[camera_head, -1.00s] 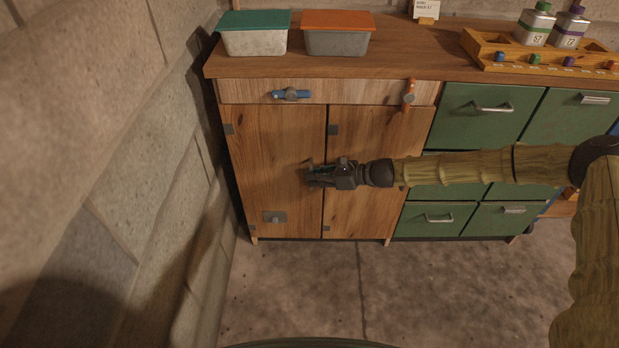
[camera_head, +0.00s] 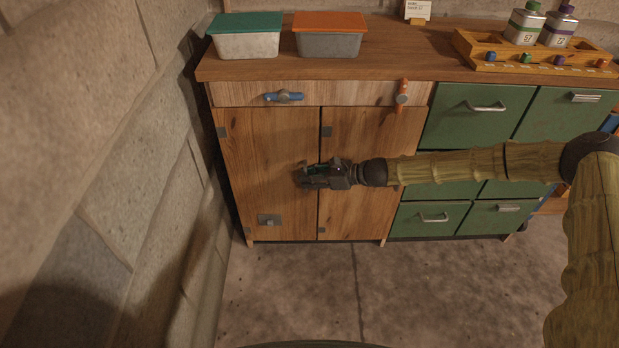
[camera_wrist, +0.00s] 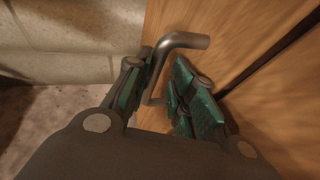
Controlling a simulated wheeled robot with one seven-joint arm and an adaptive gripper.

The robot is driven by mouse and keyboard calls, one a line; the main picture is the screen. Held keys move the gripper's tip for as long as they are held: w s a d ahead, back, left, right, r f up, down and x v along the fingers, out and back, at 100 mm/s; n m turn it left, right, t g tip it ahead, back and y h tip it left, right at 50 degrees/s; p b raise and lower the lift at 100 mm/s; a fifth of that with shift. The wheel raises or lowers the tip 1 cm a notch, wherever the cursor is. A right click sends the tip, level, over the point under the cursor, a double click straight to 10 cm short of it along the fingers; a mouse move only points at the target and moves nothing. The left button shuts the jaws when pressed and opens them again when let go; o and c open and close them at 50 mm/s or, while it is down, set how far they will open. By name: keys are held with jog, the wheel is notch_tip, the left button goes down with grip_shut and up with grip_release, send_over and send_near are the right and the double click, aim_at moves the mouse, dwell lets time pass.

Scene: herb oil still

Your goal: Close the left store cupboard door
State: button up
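The left store cupboard door (camera_head: 262,150) is a brown wooden panel in the head view, at the left end of the counter. It looks flush or nearly flush with the right wooden door (camera_head: 365,205), with a dark line between them. My gripper (camera_head: 302,174) is in front of the left door near its right edge. In the wrist view, a bent grey metal handle (camera_wrist: 182,41) on the wood passes between the fingers of my gripper (camera_wrist: 157,92). The fingers are apart, with gaps beside the handle. The gripper hides the handle in the head view.
Above the doors is a wooden strip with a blue latch (camera_head: 284,97) and an orange latch (camera_head: 402,92). Green drawers (camera_head: 470,115) stand right. A grey plate (camera_head: 269,220) is low on the left door. A stone wall (camera_head: 120,150) is close left. The floor (camera_head: 300,290) is clear.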

jog(key=v, duration=1.2)
dwell(0.3)
